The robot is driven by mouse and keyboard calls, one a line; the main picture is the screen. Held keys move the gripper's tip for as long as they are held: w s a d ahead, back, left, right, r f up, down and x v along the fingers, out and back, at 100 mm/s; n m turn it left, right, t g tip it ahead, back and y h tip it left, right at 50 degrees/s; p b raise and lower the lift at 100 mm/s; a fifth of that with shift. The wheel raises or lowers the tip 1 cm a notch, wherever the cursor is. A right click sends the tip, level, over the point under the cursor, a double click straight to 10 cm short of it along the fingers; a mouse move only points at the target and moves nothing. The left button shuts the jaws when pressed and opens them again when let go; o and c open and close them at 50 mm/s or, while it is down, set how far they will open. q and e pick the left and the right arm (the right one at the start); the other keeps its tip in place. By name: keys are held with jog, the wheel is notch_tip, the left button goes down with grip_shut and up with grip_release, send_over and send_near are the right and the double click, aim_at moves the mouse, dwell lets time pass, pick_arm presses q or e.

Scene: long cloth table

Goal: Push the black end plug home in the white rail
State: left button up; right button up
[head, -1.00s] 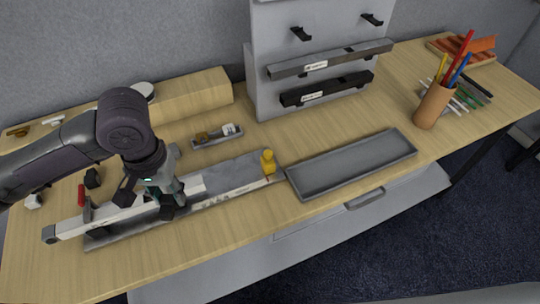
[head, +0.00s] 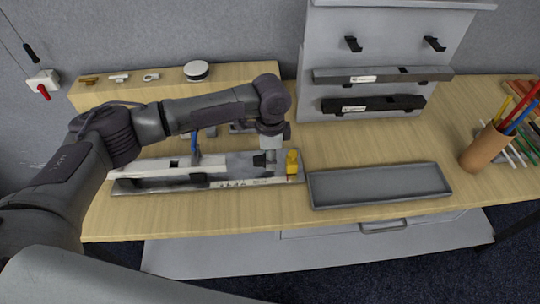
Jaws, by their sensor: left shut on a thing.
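The white rail (head: 150,168) lies along the left part of the grey fixture (head: 225,184) near the table's front edge. A blue-handled part (head: 195,147) stands at the rail. My left gripper (head: 268,160) points down over the right part of the fixture, to the right of the rail's visible end and beside a yellow post (head: 292,164). It is shut on a small dark piece, which looks like the black end plug (head: 259,160); it appears clear of the rail. My arm hides the area behind the rail. My right gripper is not in view.
An empty grey tray (head: 380,184) lies right of the fixture. A grey stand (head: 390,45) behind it holds two bars on hooks. A pen cup (head: 483,150) stands at the right. A wooden block (head: 235,72) with a round white-topped item is at the back.

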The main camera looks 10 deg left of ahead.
aim_at(255, 159)
pick_arm(q)
jog(key=shift+r+p, duration=0.2)
jog(key=shift+p, duration=0.4)
jog(key=a+p, duration=0.1)
jog(key=a, duration=0.1)
jog(key=s+a+p, duration=0.1)
jog(key=a, duration=0.1)
jog(key=shift+s+p, duration=0.1)
jog(key=shift+p, duration=0.2)
jog(key=shift+s+a+f+p, duration=0.1)
jog(key=shift+s+a+p, duration=0.1)
jog(key=shift+a, duration=0.2)
jog(key=shift+s+a+f+p, duration=0.1)
jog(key=shift+a+p, duration=0.1)
jog(key=shift+a, duration=0.2)
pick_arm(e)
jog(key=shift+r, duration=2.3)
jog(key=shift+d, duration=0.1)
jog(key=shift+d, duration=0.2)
pick_arm(q)
jog(key=shift+r, duration=0.1)
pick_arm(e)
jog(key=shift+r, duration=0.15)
pick_arm(q)
jog(key=shift+p, duration=0.4)
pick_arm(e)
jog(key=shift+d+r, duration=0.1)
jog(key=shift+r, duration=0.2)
